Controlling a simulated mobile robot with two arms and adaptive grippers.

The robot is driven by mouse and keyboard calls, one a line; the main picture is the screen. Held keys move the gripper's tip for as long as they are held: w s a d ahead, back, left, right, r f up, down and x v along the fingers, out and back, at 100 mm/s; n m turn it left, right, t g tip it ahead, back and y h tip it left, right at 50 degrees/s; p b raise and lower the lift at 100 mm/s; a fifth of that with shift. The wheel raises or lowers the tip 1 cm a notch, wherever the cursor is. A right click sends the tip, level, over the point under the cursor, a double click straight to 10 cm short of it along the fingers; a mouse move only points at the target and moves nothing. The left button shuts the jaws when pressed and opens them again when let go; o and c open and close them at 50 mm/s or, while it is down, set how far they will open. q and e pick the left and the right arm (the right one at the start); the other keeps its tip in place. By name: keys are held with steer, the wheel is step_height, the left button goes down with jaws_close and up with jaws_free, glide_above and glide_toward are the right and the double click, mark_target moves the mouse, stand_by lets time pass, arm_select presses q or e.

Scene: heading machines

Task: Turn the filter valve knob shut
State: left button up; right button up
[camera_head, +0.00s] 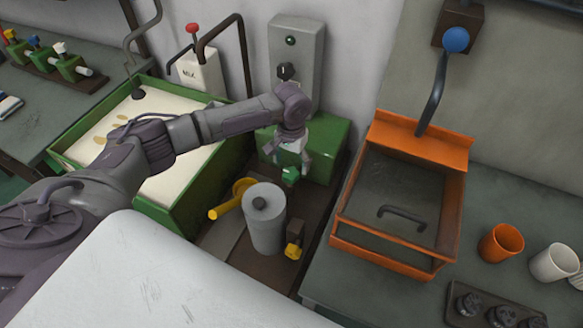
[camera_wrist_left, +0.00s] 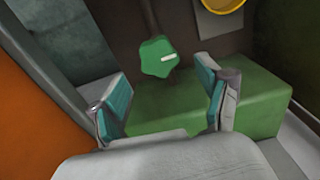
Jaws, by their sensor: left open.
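A green star-shaped knob with a white mark (camera_wrist_left: 157,57) shows in the left wrist view, on a dark stem. In the head view the green knob (camera_head: 290,176) is just below my left gripper (camera_head: 293,157), beside the green block. My left gripper (camera_wrist_left: 163,92) is open and empty, its two teal-padded fingers spread. The knob appears ahead of the gap between them, apart from both pads. A grey filter cylinder (camera_head: 264,222) stands nearer, with a small yellow knob (camera_head: 294,251) at its lower right. No label tells which knob is the valve's. My right gripper is not in view.
A green block (camera_head: 325,150) stands against the wall under a grey control box (camera_head: 297,55). A yellow handled part (camera_head: 228,204) is left of the cylinder. A green tank (camera_head: 190,205) of pale liquid lies left, an orange bin (camera_head: 342,238) right.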

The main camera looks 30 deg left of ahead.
mark_target(291, 171)
arm_select(q)
step_height(291, 171, down, 2)
steer(key=shift+s+f, duration=0.1)
steer(key=shift+f, duration=0.75)
steer(key=c, duration=1.2)
steer(key=shift+o, duration=0.2)
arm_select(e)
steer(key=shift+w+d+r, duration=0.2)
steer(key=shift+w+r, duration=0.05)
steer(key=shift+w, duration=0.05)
